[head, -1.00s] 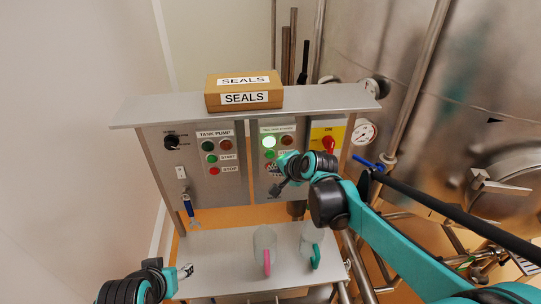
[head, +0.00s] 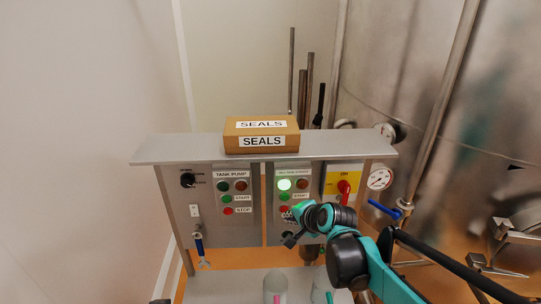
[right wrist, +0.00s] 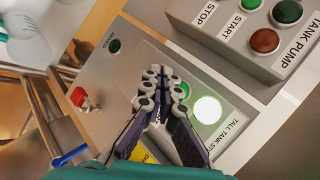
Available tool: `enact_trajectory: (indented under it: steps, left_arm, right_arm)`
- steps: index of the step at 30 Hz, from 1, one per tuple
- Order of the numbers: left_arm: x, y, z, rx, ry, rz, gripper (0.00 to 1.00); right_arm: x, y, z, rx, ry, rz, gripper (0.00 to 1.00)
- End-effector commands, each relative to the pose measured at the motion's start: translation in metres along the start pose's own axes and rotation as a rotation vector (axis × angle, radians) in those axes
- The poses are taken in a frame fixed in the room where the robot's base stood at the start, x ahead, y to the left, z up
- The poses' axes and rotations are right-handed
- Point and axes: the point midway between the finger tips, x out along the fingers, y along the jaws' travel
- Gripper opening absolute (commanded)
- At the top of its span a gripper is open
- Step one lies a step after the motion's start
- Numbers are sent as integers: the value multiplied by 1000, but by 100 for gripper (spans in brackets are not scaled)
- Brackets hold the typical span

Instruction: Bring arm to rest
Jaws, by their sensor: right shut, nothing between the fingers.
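My right gripper (head: 289,239) is in front of the right control panel in the head view, with my teal arm coming in from the lower right. In the right wrist view my right gripper (right wrist: 165,76) has its fingers together and empty. Its tips overlap the panel with a lit pale-green lamp (right wrist: 207,110) and a green button (right wrist: 186,92) partly behind a finger. I cannot tell whether the tips touch the panel. The lit lamp also shows in the head view (head: 284,184). Of my left arm only a dark bit shows at the bottom edge; its gripper is out of frame.
A SEALS box (head: 261,135) sits on the console's top shelf (head: 190,150). The tank pump panel (head: 230,190) is at left, a red switch (head: 343,187) at right. Two clear vessels stand on the lower shelf. A blue-handled valve (head: 384,209) and steel tank flank the right.

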Motion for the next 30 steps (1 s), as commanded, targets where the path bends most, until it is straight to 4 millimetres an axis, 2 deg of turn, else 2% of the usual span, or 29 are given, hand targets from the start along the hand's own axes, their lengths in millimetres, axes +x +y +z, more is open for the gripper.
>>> enact_trajectory:
  steps: [4, 8, 20, 24, 27, 30]
  left_arm:
    - [19, 0, 14, 0, 0, 0, 55]
    - [56, 0, 40, 0, 0, 0, 55]
    - [177, 0, 127, 0, 0, 0, 55]
    - [219, 0, 156, 0, 0, 0, 55]
    - [246, 0, 176, 0, 0, 0, 55]
    - [268, 0, 192, 0, 0, 0, 55]
  right_arm:
    - [6, 24, 7, -48, 4, 14, 0]
    - [14, 74, 22, -161, 12, 47, 0]
    - [42, 258, 74, -610, 17, 189, 0]
    - [56, 326, 91, -764, 8, 243, 0]
    - [66, 372, 102, -868, -2, 280, 0]
    - [74, 410, 111, -955, -11, 312, 0]
